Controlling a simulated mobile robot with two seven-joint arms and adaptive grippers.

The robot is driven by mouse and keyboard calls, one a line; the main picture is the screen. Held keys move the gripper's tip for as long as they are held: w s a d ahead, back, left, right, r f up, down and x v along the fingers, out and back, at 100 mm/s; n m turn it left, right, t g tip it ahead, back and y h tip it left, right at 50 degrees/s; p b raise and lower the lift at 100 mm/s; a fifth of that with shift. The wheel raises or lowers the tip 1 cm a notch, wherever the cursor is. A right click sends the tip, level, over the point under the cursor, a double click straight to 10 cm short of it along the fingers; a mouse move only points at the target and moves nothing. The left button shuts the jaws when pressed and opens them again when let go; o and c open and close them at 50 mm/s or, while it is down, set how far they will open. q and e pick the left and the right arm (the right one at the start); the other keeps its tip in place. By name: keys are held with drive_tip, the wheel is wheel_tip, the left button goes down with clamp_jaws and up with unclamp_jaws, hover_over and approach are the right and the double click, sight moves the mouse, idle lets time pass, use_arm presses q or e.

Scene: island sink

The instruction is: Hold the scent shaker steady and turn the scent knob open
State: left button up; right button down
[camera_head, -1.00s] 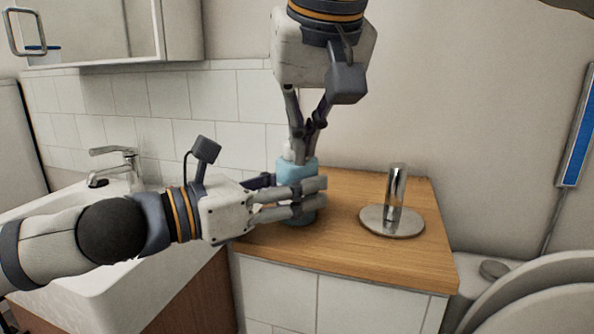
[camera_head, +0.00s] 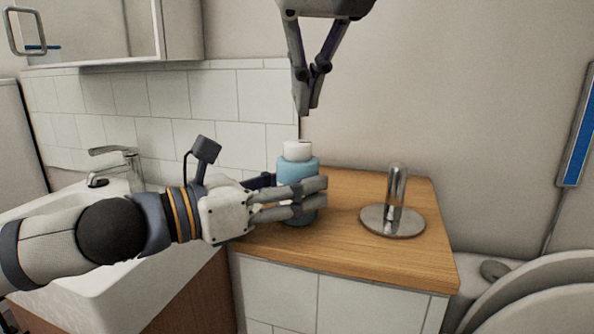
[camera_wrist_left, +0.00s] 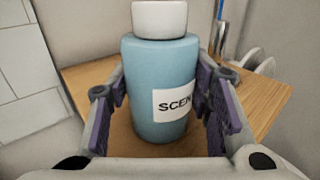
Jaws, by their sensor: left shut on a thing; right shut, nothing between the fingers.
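The scent shaker (camera_head: 297,171) is a light blue bottle standing upright on the wooden counter. Its white scent knob (camera_head: 297,150) is on top. My left gripper (camera_head: 318,194) is shut around the bottle's body from the left. In the left wrist view the bottle (camera_wrist_left: 150,85) stands between the finger pads, with part of a "SCEN" label showing and the white knob (camera_wrist_left: 159,18) above. My right gripper (camera_head: 307,110) points down above the knob, apart from it, with its fingertips together and empty.
A chrome holder with a round base (camera_head: 392,221) stands on the wooden counter (camera_head: 350,254) right of the bottle. A sink with a faucet (camera_head: 113,158) is at left, and a tiled wall (camera_head: 215,105) is behind. A toilet (camera_head: 535,295) is at lower right.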

use_arm(q)
drive_tip(key=o, duration=1.3)
drive_tip(key=shift+o, duration=0.2)
drive_tip(key=shift+a, duration=0.1)
